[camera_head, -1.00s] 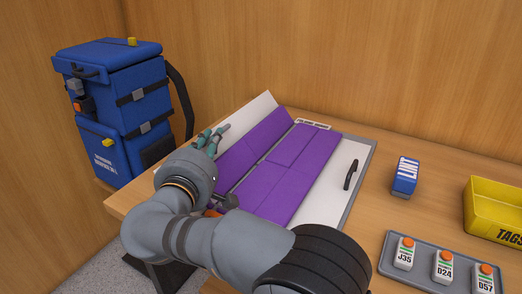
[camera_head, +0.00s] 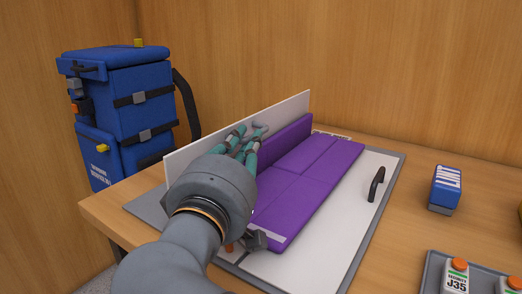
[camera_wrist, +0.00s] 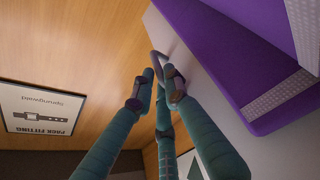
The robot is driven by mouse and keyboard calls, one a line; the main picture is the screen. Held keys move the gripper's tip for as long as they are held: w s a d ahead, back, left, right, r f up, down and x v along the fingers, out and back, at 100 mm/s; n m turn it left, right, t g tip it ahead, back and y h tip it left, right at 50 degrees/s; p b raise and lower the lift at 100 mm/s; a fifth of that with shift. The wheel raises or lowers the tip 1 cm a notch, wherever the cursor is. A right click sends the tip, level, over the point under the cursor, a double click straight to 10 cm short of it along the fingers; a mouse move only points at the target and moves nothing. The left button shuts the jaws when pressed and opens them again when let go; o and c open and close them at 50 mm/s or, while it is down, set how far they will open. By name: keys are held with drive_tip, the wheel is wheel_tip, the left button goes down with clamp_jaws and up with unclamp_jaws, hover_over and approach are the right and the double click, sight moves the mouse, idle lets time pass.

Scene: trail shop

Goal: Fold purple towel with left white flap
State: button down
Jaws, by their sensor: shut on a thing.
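The purple towel (camera_head: 312,172) lies on a folding board, its left part raised against the left white flap (camera_head: 288,108). That flap stands nearly upright along its hinge. My wrist hides the near left part of the board and the towel's near left corner.
The right white flap (camera_head: 352,205) lies flat with a dark handle (camera_head: 376,185). A blue box (camera_head: 445,190) and a grey tray (camera_head: 436,268) with labelled tags stand to the right. A blue backpack (camera_head: 120,105) stands at the left, by the wooden wall.

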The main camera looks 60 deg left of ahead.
drive_tip(key=shift+f, duration=0.7)
drive_tip(key=c, duration=1.8)
unclamp_jaws()
drive_tip(key=shift+c, duration=0.2)
drive_tip(key=shift+a, duration=0.1)
drive_tip(key=shift+s, duration=0.1)
drive_tip(key=r+v, duration=0.1)
drive_tip(key=v, duration=1.1)
drive_tip(key=shift+w, duration=0.2)
drive_tip(key=shift+c, duration=0.5)
